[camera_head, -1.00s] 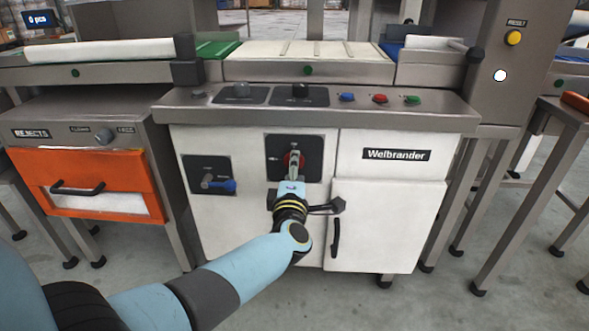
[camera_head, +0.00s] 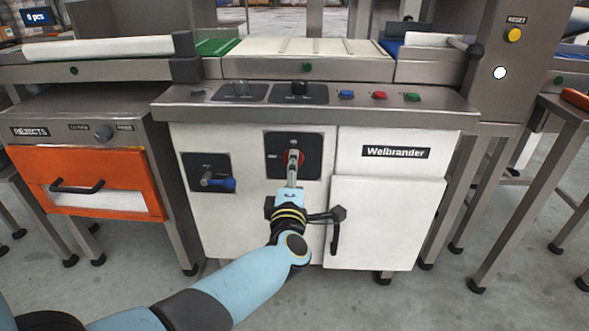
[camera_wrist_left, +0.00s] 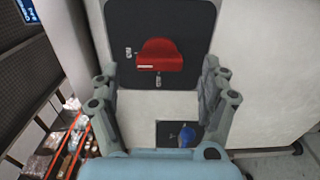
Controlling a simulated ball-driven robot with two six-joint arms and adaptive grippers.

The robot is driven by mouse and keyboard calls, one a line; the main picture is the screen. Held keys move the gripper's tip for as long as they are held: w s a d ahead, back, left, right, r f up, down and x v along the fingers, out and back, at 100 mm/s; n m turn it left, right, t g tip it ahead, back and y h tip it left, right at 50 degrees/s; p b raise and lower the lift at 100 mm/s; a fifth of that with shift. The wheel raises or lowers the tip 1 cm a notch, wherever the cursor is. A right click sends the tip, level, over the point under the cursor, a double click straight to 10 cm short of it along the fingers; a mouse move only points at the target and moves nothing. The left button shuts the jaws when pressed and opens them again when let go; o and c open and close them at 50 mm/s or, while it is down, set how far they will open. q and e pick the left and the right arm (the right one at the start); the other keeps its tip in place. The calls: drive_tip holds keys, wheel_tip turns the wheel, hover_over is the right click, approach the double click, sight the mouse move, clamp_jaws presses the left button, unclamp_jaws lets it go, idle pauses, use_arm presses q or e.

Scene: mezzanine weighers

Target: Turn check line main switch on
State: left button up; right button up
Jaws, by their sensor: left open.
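The main switch is a red rotary knob (camera_head: 295,157) on a dark square plate (camera_head: 313,146) on the white cabinet front. In the left wrist view, the knob (camera_wrist_left: 160,55) sits at the upper middle on its dark plate, with a pale mark on its lower edge and small labels beside it; I cannot read them. My left gripper (camera_head: 291,170) is in front of the plate and partly covers the knob in the head view. In the wrist view its fingers (camera_wrist_left: 160,90) are spread apart with nothing between them, apart from the knob. My right gripper is not shown.
A blue-handled lever (camera_head: 219,183) is on a plate left of the switch. A cabinet door (camera_head: 388,220) with a black handle is to the right. The control ledge above carries blue, red and green buttons (camera_head: 379,95). An orange rejects drawer (camera_head: 88,180) stands left.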

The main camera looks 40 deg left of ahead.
use_arm(q)
drive_tip(key=v, duration=0.9)
drive_tip(key=shift+d, duration=0.1)
